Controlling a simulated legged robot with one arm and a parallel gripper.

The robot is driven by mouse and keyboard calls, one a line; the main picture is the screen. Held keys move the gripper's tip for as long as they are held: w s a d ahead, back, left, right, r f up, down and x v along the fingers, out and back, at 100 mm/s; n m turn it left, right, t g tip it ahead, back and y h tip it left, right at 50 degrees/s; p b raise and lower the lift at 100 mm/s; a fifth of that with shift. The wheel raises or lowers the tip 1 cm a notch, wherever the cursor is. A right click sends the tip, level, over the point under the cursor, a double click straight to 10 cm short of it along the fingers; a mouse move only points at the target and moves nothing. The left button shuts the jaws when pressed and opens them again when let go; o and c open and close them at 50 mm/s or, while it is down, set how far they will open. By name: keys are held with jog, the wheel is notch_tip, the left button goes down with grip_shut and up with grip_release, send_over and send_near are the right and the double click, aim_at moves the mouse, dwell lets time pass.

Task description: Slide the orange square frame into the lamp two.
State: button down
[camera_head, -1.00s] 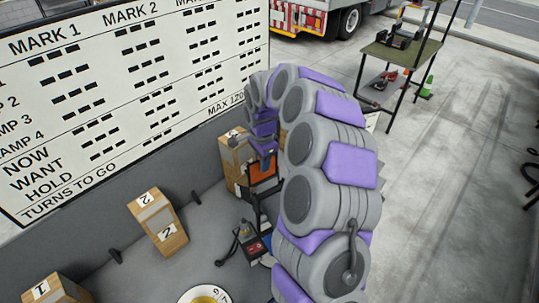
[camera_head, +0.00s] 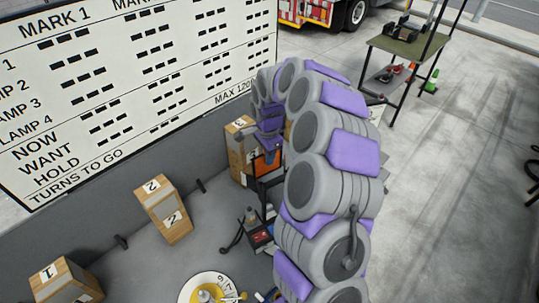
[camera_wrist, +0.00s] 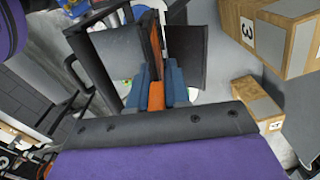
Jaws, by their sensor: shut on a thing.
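The orange square frame (camera_head: 267,164) is held upright at my gripper (camera_head: 268,150) in the head view. In the wrist view the orange frame (camera_wrist: 155,96) shows almost edge-on between the blue fingertips of my gripper (camera_wrist: 156,85), which are shut on it. Dark flat panels stand on both sides of it, a left panel (camera_wrist: 112,66) and a right panel (camera_wrist: 190,60). They look like lamp doors, but I cannot read which lamp this is. Whether the frame sits in a slot or only between the panels is hidden.
Wooden boxes numbered 1 (camera_head: 68,282), 2 (camera_head: 163,208) and 3 (camera_head: 238,150) stand along the board (camera_head: 120,80). A yellow-centred dial (camera_head: 206,290) and a small dark device (camera_head: 258,236) lie on the grey surface. A green-topped table (camera_head: 405,45) stands behind.

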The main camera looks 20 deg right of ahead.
aim_at(277, 158)
jog(key=shift+a+f+b, duration=0.2)
jog(key=shift+a+b, duration=0.15)
jog(key=shift+a, duration=0.15)
jog(key=d, duration=0.4)
jog(key=shift+f, duration=0.2)
jog(key=shift+d, duration=0.35)
jog(key=shift+a+f+b, duration=0.2)
jog(key=shift+a+b, duration=0.05)
jog(key=shift+b, duration=0.35)
jog(key=shift+d+f, duration=0.4)
jog(key=shift+d, duration=0.4)
jog(key=shift+s+a+f+b, duration=0.1)
jog(key=shift+a+b, duration=0.1)
jog(key=shift+a, duration=0.15)
jog(key=shift+a+f+b, duration=0.1)
jog(key=shift+a+b, duration=0.05)
jog(key=shift+a, duration=0.15)
jog(key=shift+a+r, duration=0.1)
jog(key=shift+a, duration=0.05)
